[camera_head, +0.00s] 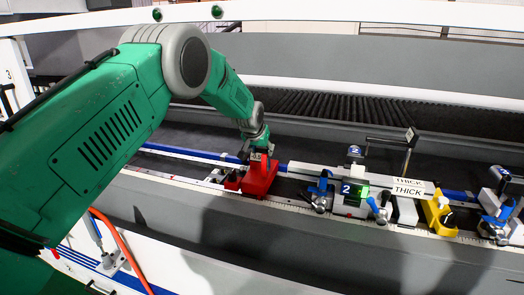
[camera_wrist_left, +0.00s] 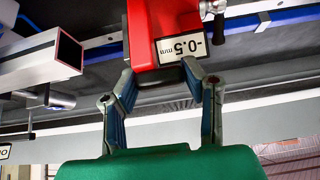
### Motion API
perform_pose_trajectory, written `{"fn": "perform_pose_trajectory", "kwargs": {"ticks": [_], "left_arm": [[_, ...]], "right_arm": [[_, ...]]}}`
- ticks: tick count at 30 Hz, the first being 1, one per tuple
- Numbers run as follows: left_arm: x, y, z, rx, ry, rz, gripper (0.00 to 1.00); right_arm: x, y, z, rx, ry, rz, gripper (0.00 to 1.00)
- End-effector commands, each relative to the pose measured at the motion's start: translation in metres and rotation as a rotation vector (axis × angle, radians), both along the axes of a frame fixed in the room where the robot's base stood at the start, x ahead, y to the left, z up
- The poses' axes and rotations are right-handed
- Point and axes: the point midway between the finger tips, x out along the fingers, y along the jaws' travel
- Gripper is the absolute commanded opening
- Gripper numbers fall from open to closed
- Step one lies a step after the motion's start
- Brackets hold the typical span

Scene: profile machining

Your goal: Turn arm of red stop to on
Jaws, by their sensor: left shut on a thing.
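The red stop (camera_head: 261,181) sits on the machine's rail, left of the middle in the head view. It fills the top centre of the left wrist view (camera_wrist_left: 148,38), with a "-0.5 mm" label on its face. My left gripper (camera_head: 257,157) reaches down to it from above. In the left wrist view its two fingers (camera_wrist_left: 160,76) close around the near end of the red stop, with a dark part between the tips. The arm of the stop is largely hidden by the fingers, so its exact angle cannot be told. My right gripper is not in view.
Right of the red stop, a long profile marked "THICK" (camera_head: 408,187) lies along the rail. A clamp unit marked 2 (camera_head: 349,194) and a yellow block (camera_head: 438,214) stand beside it. A square metal tube end (camera_wrist_left: 69,51) is close to the left finger side.

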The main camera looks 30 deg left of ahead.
Motion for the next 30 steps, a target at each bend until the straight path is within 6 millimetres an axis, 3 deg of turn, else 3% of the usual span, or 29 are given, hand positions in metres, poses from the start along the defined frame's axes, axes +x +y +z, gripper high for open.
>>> {"fn": "perform_pose_trajectory", "kwargs": {"ticks": [1, 11, 12, 14, 24, 30], "left_arm": [[0.007, 0.001, 0.011, 0.007, -0.029, -0.001, 0.00], [0.008, 0.001, 0.010, 0.006, -0.029, -0.002, 0.00], [0.008, 0.001, 0.011, 0.006, -0.029, -0.002, 0.41], [0.008, 0.001, 0.010, 0.006, -0.028, -0.002, 0.59], [0.001, 0.000, 0.010, 0.003, -0.021, -0.001, 0.59], [-0.013, -0.005, 0.032, 0.004, -0.022, -0.002, 0.59]], "right_arm": [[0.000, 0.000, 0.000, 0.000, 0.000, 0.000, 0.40], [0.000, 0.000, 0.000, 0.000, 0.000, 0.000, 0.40], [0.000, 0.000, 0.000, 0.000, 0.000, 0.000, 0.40], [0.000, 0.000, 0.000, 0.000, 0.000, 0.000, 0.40], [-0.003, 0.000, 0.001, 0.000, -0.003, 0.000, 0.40], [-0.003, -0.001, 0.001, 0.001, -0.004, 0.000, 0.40]]}}
